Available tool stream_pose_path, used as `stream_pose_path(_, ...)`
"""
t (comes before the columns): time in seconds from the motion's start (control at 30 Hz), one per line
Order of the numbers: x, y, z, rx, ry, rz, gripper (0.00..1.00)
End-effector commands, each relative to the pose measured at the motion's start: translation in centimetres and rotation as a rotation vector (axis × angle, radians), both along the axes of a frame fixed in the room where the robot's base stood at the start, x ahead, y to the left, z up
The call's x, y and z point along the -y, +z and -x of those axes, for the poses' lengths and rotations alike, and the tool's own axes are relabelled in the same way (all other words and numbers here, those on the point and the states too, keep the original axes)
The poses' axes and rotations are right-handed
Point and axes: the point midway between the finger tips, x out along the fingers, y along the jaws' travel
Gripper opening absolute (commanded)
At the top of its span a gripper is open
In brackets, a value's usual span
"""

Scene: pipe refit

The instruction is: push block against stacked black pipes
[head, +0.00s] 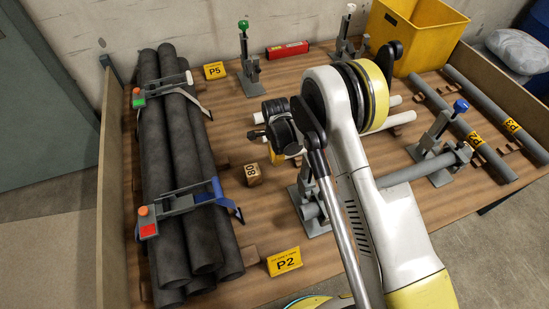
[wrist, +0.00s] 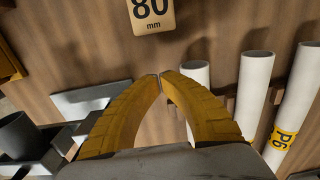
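The block (head: 252,174) is a small wooden cube marked 80. It stands on the wooden table to the right of the stacked black pipes (head: 180,150), with a gap between them. The block also shows at the top of the wrist view (wrist: 151,14), marked 80 mm. The black pipes lie lengthwise in a pile at the left, with clamps across them. My gripper (wrist: 159,75) has yellow fingers whose tips meet with nothing between them. In the head view it is beside the block's right side, mostly hidden by my wrist, and appears apart from it.
White pipes (wrist: 254,90) lie right of my gripper. A grey clamp stand (head: 313,211) is in front of it, partly behind my arm. A yellow P2 sign (head: 284,261) stands near the front edge, and a P5 sign (head: 215,71) behind. Bare wood separates the block and pipes.

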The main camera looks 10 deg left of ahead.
Motion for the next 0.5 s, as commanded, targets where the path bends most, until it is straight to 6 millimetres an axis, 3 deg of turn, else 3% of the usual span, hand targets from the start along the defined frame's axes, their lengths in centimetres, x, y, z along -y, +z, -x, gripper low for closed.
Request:
stream_pose_path(0.3, 0.0, -7.3, 0.0, 0.001, 0.001, -0.001, 0.00)
stream_pose_path(0.5, -2.7, -7.1, 1.7, 0.001, 0.003, -0.001, 0.00)
